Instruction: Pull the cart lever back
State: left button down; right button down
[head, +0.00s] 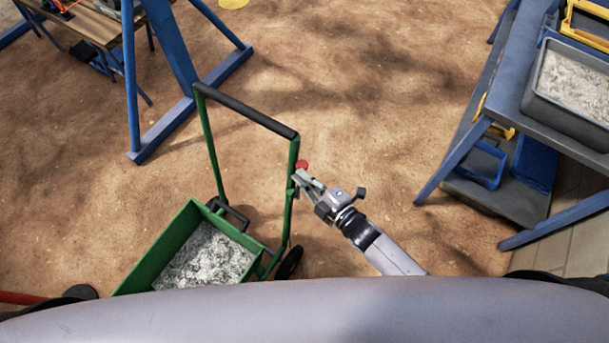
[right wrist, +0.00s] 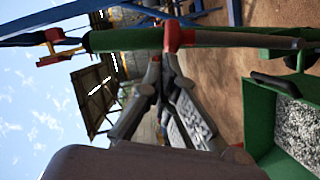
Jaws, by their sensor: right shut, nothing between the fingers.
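The green cart (head: 207,150) stands on the dirt with its upright handle frame and dark crossbar grip. A red knob (head: 301,164) sits beside the right handle post; in the right wrist view the red knob (right wrist: 179,37) is at the end of a grey rod (right wrist: 240,40) running along the green post. My right gripper (head: 299,179) is by the post, just below the knob in the head view. Its fingers (right wrist: 164,58) are closed together with nothing between them. The tips are very close to the knob; I cannot tell whether they touch. My left gripper is not in view.
The cart's green tray (head: 160,256) holds grey gravel (head: 208,258). A blue table (head: 510,95) with a grey bin (head: 572,92) of gravel stands at right. A blue frame (head: 190,108) stands at upper left. Open dirt lies between cart and table.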

jog(key=w+d+f+m+b, duration=0.1)
jog(key=w+d+m+b, duration=0.1)
jog(key=w+d, duration=0.2)
jog(key=w, duration=0.2)
jog(key=shift+w+d+f+g, duration=0.3)
jog(key=shift+d+f+g, duration=0.1)
jog(key=shift+r, duration=0.1)
